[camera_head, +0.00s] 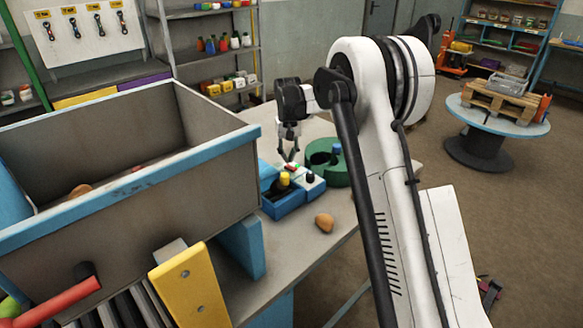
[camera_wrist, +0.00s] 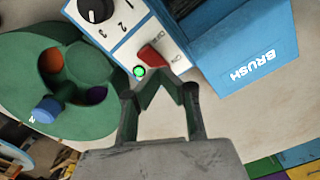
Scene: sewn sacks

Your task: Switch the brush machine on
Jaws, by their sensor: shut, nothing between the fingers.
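The brush machine (camera_head: 284,208) is a blue box on the bench with a dark opening. In the wrist view its blue side (camera_wrist: 247,62) reads BRUSH. Its white control panel (camera_wrist: 120,28) carries a black dial (camera_wrist: 97,8), a red switch lever (camera_wrist: 151,56) and a bright green lamp (camera_wrist: 139,72). My gripper (camera_wrist: 160,82) is shut and empty, its fingertips just beside the red lever and lamp. I cannot tell whether they touch the panel. In the head view my gripper (camera_head: 291,157) points down above the panel.
A green round fixture (camera_head: 326,165) with a blue knob stands behind the machine. A brown lump (camera_head: 324,222) lies on the bench in front. A large blue-rimmed grey bin (camera_head: 215,190) stands at left. The bench edge is close on the right.

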